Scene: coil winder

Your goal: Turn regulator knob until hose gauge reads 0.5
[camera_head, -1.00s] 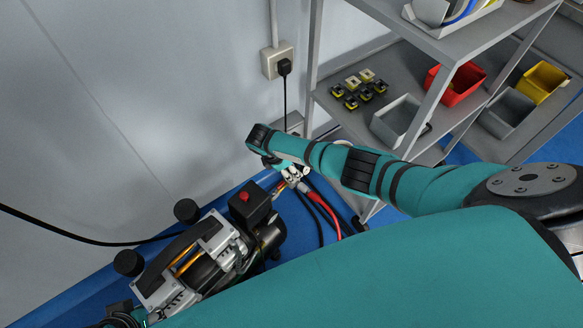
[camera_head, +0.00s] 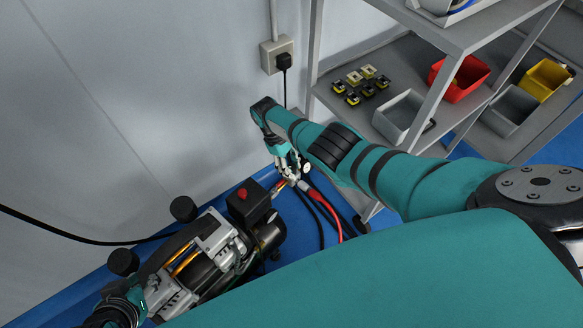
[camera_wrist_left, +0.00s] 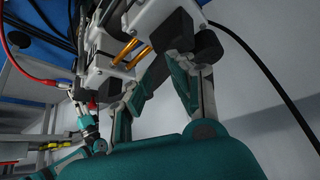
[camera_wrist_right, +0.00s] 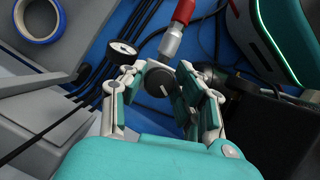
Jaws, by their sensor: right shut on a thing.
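The black regulator knob (camera_wrist_right: 158,82) is between the fingers of my right gripper (camera_wrist_right: 172,76), which is shut on it. The round white hose gauge (camera_wrist_right: 122,50) sits just left of the knob; its needle is too small to read. In the head view, the gauge (camera_head: 305,168) shows beside my right gripper (camera_head: 290,172), and the knob is hidden. The red hose (camera_head: 325,206) leads away from the fitting. My left gripper (camera_wrist_left: 175,70) has its fingers apart by the compressor's dark handle; in the head view it shows at the lower left (camera_head: 128,300).
The compressor (camera_head: 205,255) stands on the blue floor by the wall, with a red-buttoned black box (camera_head: 247,200). A grey shelf (camera_head: 372,127) with bins is at right. A wall socket (camera_head: 277,55) has a cable hanging. Dark cables run beside the hose.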

